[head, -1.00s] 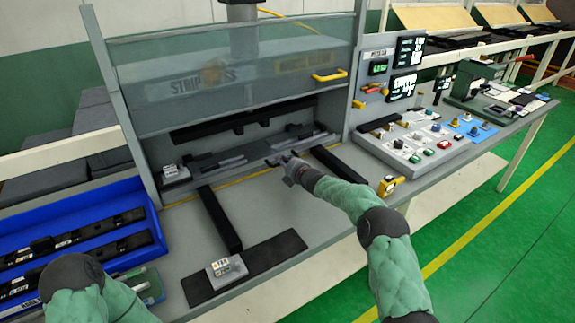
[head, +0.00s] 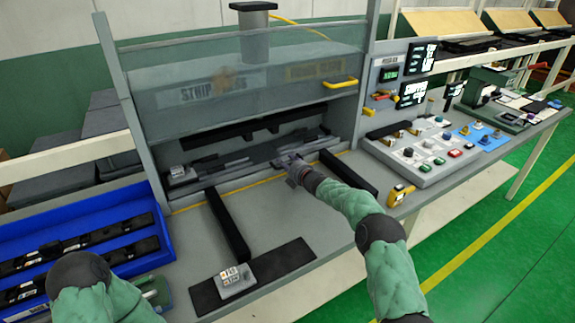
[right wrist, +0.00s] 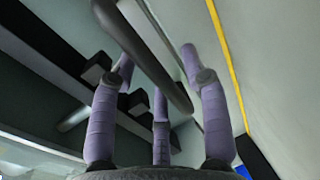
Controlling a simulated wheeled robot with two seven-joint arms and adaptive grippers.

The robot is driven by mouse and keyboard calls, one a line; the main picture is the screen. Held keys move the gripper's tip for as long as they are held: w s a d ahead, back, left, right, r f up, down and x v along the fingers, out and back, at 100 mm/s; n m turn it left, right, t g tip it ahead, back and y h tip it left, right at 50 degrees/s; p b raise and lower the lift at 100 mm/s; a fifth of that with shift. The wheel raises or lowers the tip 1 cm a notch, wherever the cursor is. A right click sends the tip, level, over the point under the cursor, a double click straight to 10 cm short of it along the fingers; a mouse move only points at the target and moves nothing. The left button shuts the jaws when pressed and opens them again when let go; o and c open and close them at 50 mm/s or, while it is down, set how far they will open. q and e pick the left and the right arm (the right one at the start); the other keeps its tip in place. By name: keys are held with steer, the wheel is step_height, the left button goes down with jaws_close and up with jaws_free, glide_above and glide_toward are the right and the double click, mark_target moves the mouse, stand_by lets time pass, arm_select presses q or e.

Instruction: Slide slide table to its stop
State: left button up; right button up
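The slide table (head: 240,158) is a dark grey plate with black fixtures, low in the opening of the press station. My right gripper (head: 291,164) is at its front edge, right of the middle. In the right wrist view my spread purple fingers (right wrist: 160,95) stand on both sides of a dark grey bar (right wrist: 165,75), which looks like the table's handle. The fingers are apart, and I cannot tell whether any touches the bar.
Two black rails (head: 229,225) (head: 347,172) run forward from the opening. A small grey box (head: 235,280) sits on a black mat (head: 280,262) in front. A clear guard (head: 240,85) is raised above. A blue tray (head: 160,233) stands left, a button panel (head: 425,150) right.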

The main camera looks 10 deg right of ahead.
steer(key=shift+s+d, duration=0.1)
steer(key=shift+d, duration=0.05)
steer(key=shift+v, duration=6)
